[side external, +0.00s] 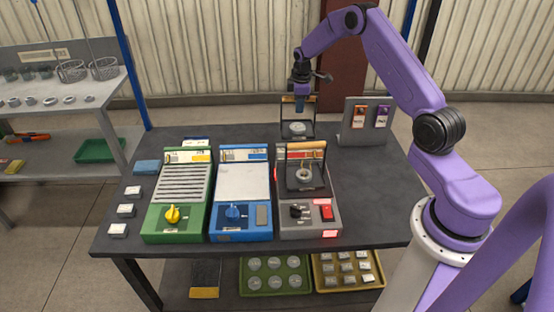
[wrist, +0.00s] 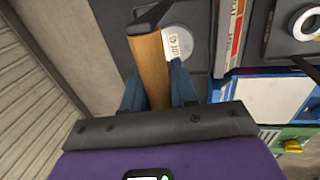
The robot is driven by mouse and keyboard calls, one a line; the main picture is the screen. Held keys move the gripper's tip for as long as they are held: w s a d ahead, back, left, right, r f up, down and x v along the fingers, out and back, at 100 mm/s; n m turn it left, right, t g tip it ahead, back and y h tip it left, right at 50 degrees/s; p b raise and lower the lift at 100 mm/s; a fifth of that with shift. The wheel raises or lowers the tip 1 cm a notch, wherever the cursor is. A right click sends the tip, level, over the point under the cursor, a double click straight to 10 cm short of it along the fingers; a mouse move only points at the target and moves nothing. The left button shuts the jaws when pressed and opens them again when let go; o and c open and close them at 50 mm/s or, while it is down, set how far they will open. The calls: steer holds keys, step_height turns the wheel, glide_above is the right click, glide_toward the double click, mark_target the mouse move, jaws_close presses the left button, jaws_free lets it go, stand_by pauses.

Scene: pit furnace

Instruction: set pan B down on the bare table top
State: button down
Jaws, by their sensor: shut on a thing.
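My gripper (side external: 301,103) is at the far edge of the table, with its blue fingers (wrist: 157,92) shut on the wooden handle (wrist: 151,68) of a dark pan (side external: 284,130). A grey disc (side external: 297,128) lies in this pan. I cannot tell whether the pan touches the table top (side external: 365,190). A second dark pan (side external: 291,182), holding a pale ring (side external: 304,174), sits on the red-and-grey unit (side external: 311,222).
A blue unit (side external: 242,185) and a green unit (side external: 176,200) stand left of the red-and-grey one. An upright grey panel (side external: 363,108) with orange and purple tags stands at the back right. The table is bare right of the units; small blocks line its left side.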

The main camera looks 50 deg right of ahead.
mark_target(298, 126)
steer(key=shift+f, duration=4.65)
steer(key=shift+f, duration=0.1)
steer(key=c, duration=0.9)
jaws_free()
steer(key=shift+f, duration=0.15)
